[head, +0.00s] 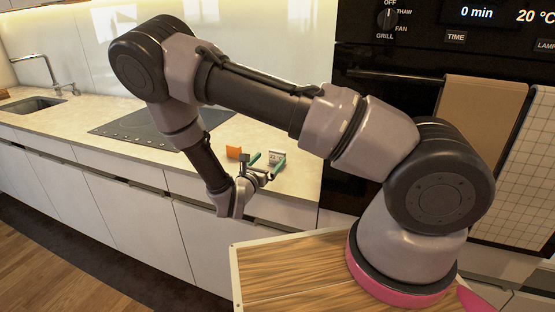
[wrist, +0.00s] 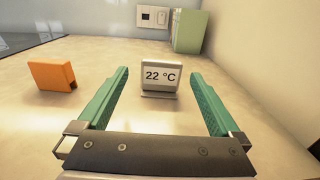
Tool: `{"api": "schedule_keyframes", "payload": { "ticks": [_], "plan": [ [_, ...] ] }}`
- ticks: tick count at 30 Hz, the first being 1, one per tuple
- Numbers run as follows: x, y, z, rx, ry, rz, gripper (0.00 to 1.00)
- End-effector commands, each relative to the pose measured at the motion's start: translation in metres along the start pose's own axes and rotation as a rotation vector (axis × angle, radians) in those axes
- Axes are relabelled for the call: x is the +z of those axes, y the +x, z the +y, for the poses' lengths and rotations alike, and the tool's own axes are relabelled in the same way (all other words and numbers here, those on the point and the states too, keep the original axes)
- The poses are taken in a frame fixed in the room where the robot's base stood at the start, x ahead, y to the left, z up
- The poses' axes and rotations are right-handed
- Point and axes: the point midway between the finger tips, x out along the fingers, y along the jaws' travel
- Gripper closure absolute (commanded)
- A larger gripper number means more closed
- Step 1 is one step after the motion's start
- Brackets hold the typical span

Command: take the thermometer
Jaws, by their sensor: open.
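The thermometer (wrist: 160,78) is a small grey-white display reading 22 °C, standing upright on the counter in the wrist view. It also shows small in the head view (head: 275,157). My gripper (wrist: 160,88) is open, with its two green fingers on either side of the line to the thermometer. The thermometer appears centred between the fingertips, at or slightly beyond them; the exact depth is hard to tell. No contact is visible. In the head view my gripper (head: 266,165) is over the counter's front edge, close to the thermometer.
An orange block (wrist: 52,76) stands on the counter left of the fingers. A dark cooktop (head: 150,124) lies further left. The oven (head: 385,90) rises at the right.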

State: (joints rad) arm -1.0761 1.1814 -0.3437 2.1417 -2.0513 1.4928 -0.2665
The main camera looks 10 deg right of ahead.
Motion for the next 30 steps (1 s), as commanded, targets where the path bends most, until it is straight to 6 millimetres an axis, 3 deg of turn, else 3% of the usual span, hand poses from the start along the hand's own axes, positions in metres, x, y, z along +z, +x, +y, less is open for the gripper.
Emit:
{"api": "schedule_keyframes", "payload": {
  "ticks": [7,16,22,30],
  "plan": [
    [-0.001,0.036,-0.004,-0.004,0.001,-0.001,0.00],
    [-0.001,0.040,-0.003,-0.001,0.000,0.000,0.00],
    [-0.001,0.040,-0.003,-0.001,0.000,0.000,0.76],
    [0.001,0.040,-0.003,-0.001,0.001,0.000,0.76]
  ]
}}
